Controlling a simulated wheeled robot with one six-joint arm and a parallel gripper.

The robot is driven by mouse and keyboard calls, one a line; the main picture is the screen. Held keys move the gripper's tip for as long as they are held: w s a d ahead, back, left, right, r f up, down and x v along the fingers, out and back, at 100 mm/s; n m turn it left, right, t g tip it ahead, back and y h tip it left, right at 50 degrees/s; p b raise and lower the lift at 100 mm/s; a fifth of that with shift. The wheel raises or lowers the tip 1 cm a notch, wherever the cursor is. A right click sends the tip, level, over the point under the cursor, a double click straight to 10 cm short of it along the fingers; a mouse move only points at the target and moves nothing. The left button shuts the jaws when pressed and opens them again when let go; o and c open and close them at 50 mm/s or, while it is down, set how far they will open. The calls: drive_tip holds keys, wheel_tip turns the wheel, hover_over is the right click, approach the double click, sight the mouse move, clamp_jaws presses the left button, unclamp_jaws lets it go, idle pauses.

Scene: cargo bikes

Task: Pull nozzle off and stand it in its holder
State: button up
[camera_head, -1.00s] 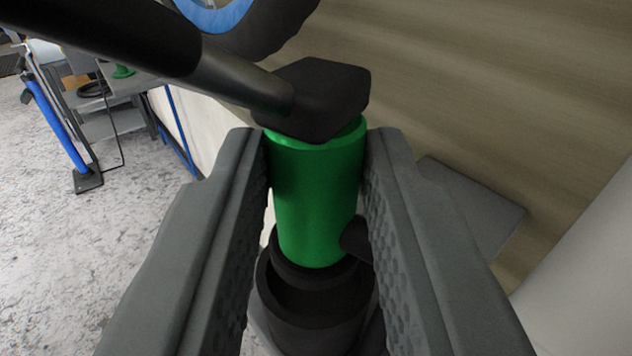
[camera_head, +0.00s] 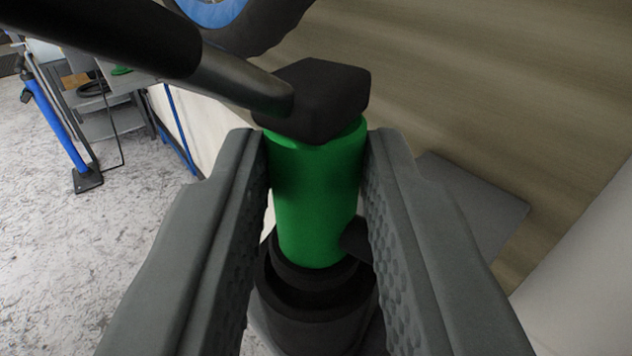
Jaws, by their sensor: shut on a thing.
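The nozzle (camera_head: 316,205) is a green cylinder with a black block-shaped head (camera_head: 322,97) and a thick dark hose running off to the upper left. My gripper (camera_head: 317,190) is shut on the green body, one textured finger on each side. The nozzle stands roughly upright. Its black lower end is over or in a round black cup (camera_head: 312,310), which looks like the holder. I cannot tell how deep the nozzle sits in it, as the fingers hide part of the cup.
A brown wood-like panel (camera_head: 500,90) fills the right side, with a flat grey plate (camera_head: 478,205) behind the right finger. A wheel with a blue rim (camera_head: 222,14) is at the top. At the left are a blue stand (camera_head: 58,130), a grey bench and clear speckled floor.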

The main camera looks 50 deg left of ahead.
drive_tip(key=shift+f, duration=0.75)
idle(0.3)
drive_tip(key=o, duration=1)
drive_tip(key=shift+o, duration=0.7)
drive_tip(key=shift+s, duration=0.1)
drive_tip(key=v, duration=1)
